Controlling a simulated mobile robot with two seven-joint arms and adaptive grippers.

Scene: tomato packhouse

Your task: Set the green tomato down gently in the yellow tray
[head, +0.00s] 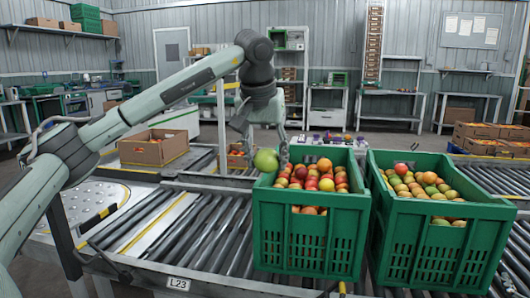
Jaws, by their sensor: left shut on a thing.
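My left gripper (267,152) points down and is shut on a green tomato (265,161). It holds the tomato by the left rim of the nearer green crate (307,240), in front of that crate's back left corner as pictured. Whether the tomato touches the rim or the fruit in the crate I cannot tell. I cannot make out a yellow tray in this view. My right gripper is not in view.
The crate holds red and orange tomatoes. A second green crate (428,250) with more tomatoes stands to its right. Both are on a roller conveyor (200,235), whose rollers left of the crates are bare. A cardboard box (152,153) stands behind on the left.

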